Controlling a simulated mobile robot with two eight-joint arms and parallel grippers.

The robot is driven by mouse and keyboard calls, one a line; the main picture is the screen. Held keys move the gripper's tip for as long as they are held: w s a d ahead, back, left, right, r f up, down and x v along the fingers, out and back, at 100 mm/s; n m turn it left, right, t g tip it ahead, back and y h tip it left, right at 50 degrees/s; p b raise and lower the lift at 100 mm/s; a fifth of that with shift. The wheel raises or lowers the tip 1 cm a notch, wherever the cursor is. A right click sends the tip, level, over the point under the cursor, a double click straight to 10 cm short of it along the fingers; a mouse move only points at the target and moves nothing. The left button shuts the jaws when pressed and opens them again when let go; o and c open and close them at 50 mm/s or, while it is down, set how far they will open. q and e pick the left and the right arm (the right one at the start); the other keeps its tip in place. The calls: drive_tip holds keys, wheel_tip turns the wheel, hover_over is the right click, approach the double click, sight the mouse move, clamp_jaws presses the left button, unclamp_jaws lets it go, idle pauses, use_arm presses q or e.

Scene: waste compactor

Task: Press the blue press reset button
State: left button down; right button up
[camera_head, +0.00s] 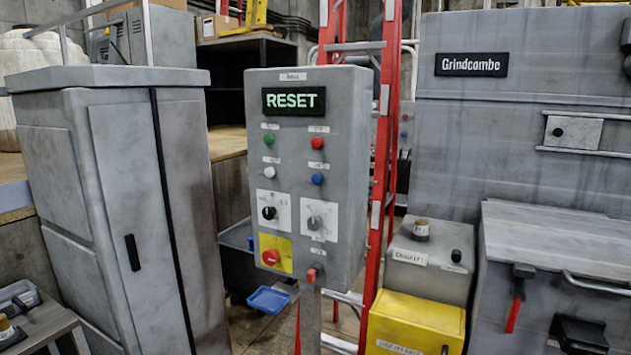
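The blue button (317,179) is a small round button on the right side of the grey control panel (343,150), below the red button (317,143). A small label sits above it, too small to read. The panel stands upright on a post, and its display (293,101) shows RESET in green letters. Nothing covers the blue button. Neither of my grippers is in view.
The panel also has green (268,139) and white (268,161) buttons, two rotary knobs and a red emergency stop (271,257). A grey cabinet (110,190) stands left, a red ladder (381,150) behind, and the Grindcombe machine (520,110) right.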

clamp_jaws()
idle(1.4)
